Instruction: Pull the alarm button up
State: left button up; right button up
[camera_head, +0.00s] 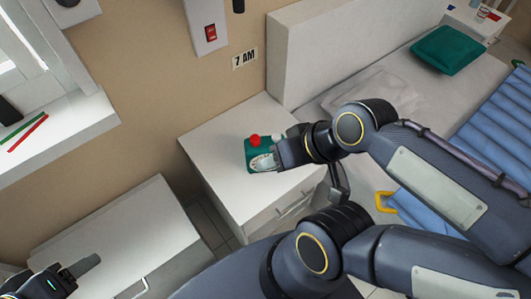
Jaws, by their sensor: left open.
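A teal alarm clock (249,153) with a pale dial stands on a white bedside cabinet (226,146). Its round red button (254,140) sits on top, and nothing is on it. My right gripper (281,153) is at the clock's right side, very close to it. The wrist hides part of the clock and most of the fingers, so I cannot tell whether they touch it or how far they are apart. My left gripper (75,272) is open and empty at the bottom left corner, well away from the clock.
A bed with a white headboard (308,46) and a green pillow (447,50) is at the right. A white cabinet (118,240) is at the lower left. A wall switch (210,33) is above the clock. The cabinet top left of the clock is clear.

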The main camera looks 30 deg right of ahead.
aim_at(277, 136)
jog(key=z, duration=1.3)
